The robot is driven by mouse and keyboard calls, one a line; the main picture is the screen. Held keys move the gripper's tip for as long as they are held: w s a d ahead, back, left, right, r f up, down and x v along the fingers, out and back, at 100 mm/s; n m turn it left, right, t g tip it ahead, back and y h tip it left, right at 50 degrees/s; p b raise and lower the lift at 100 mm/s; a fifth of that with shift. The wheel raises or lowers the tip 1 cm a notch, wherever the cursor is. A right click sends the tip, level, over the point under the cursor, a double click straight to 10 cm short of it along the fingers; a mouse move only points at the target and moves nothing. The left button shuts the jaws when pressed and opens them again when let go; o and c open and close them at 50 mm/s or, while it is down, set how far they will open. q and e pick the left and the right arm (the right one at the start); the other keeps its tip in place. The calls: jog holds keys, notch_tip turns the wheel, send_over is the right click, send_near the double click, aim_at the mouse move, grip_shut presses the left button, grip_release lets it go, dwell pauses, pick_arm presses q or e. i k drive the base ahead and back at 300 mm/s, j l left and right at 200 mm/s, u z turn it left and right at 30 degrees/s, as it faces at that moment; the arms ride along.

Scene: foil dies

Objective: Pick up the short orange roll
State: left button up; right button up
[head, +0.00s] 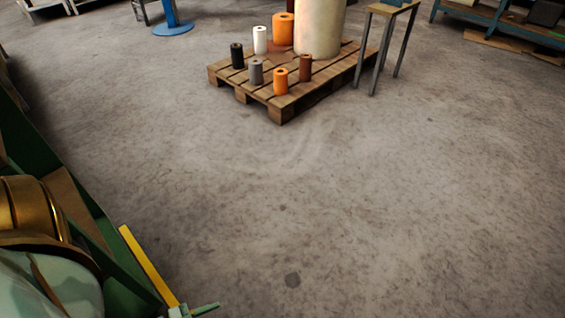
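Two orange rolls stand upright on a wooden pallet (288,108) at the top middle of the head view. The smaller, shorter-looking orange roll (280,82) is near the pallet's front corner. The larger orange roll (283,30) stands farther back, beside a big cream cylinder (319,28). Neither of my grippers is in view, and nothing touches the front orange roll.
Black (237,57), white (260,40), grey (256,73) and brown (305,68) rolls share the pallet. A small stand (388,40) is right of it. A green machine (95,255) fills the lower left. The floor between is clear.

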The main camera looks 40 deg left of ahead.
aim_at(280, 75)
jog(key=i+j+u, duration=0.15)
jog(key=i+u, duration=0.15)
jog(key=i, duration=0.25)
jog(key=i+u, duration=0.25)
jog(key=i, duration=0.3)
jog(key=i+l+u, duration=0.1)
jog(key=i+u, duration=0.2)
jog(key=i, duration=0.2)
jog(key=i+l+u, duration=0.3)
jog(key=i, duration=0.25)
jog(key=i+u, duration=0.1)
jog(key=i, duration=2.4)
